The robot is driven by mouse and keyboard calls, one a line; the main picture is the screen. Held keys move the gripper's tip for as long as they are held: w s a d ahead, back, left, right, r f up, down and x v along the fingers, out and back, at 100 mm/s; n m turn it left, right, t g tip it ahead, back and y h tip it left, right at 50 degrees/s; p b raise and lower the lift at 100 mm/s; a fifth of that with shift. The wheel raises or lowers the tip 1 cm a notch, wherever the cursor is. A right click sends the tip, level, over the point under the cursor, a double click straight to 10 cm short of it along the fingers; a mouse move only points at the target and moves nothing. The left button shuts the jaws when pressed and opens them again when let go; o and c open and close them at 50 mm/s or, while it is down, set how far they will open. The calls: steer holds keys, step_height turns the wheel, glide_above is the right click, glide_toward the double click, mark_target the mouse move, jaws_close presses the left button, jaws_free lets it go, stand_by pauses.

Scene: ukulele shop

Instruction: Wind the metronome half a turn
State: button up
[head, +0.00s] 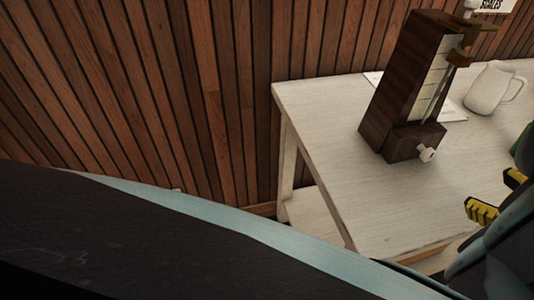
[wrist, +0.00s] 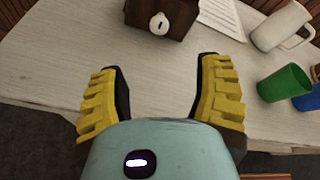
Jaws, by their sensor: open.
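The metronome (head: 405,85) is a tall dark-brown wooden case standing upright on the pale table (head: 330,140), with a light scale and a pendulum rod on its front. A white winding key (head: 427,153) sticks out low on its side. In the wrist view the metronome's base (wrist: 180,12) shows at the top edge, with the white key (wrist: 159,24) facing me; the upper case is out of frame. My gripper (wrist: 160,72) is open and empty, with yellow ribbed fingers, apart from the key and on the near side of it. In the head view only part of my gripper (head: 492,196) shows at the right edge.
A white mug (head: 492,88) stands right of the metronome. A paper sheet (wrist: 220,14) lies beside the metronome. A green cup (wrist: 285,84) and a blue cup (wrist: 307,102) stand at the right in the wrist view. A wooden slat wall (head: 180,90) is behind. The tabletop before the key is clear.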

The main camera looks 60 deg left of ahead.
mark_target(431, 156)
steer(key=p+x, duration=0.1)
steer(key=x, duration=1.3)
steer(key=shift+a+r+p, duration=0.2)
steer(key=shift+a+p, duration=0.05)
steer(key=shift+p, duration=0.15)
steer(key=shift+w+a+f, duration=0.1)
steer(key=shift+a+f, duration=0.2)
steer(key=shift+a, duration=0.15)
steer(key=shift+d, duration=0.1)
jaws_close()
